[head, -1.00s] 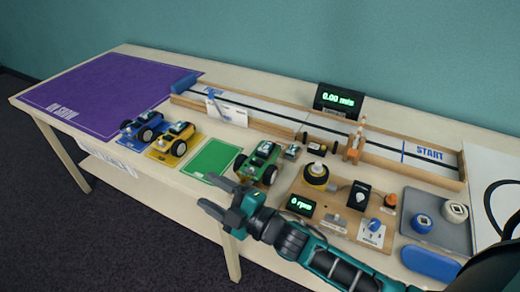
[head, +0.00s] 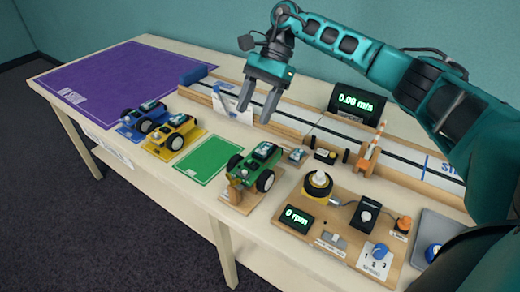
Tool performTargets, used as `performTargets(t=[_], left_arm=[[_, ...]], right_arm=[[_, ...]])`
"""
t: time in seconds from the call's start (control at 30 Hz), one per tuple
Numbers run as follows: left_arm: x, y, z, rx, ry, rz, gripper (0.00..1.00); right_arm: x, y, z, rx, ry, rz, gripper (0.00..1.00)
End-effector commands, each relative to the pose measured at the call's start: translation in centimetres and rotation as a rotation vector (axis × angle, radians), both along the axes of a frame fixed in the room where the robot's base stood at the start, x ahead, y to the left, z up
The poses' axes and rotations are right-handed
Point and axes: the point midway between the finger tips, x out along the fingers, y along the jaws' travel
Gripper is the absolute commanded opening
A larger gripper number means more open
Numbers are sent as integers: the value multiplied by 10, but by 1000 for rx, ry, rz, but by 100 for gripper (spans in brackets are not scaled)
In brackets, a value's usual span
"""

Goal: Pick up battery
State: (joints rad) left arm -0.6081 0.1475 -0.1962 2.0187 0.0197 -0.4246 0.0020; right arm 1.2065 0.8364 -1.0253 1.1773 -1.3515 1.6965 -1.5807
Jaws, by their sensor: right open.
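A small dark block with a lighter end, which looks like the battery (head: 325,156), lies on the table between the track and the motor board; I cannot be sure what it is. A small grey-topped piece (head: 296,155) sits just left of it. My right gripper (head: 254,114) is open and empty, fingers pointing down, above the wooden track, left of and farther back than the block. The green car (head: 254,165) stands on a wooden stand nearer the front edge. My left gripper is not in view.
The motor board (head: 345,232) with an rpm display and knob is at front right. An orange-striped post (head: 373,140) and a speed display (head: 356,102) stand by the track (head: 310,128). Blue (head: 143,118) and yellow (head: 172,138) cars are at left. The purple mat (head: 125,80) is clear.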

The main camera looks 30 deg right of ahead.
Motion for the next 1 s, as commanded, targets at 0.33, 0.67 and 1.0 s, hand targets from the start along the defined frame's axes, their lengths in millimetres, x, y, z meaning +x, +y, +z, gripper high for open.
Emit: performTargets(t=[0.33,0.67,1.0], left_arm=[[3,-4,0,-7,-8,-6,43],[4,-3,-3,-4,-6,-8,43],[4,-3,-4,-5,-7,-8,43]], right_arm=[[-9,-55,11,-162,-6,70,58],[-17,-35,-39,-158,-8,67,58],[-22,-26,-74,-157,-6,68,58]])
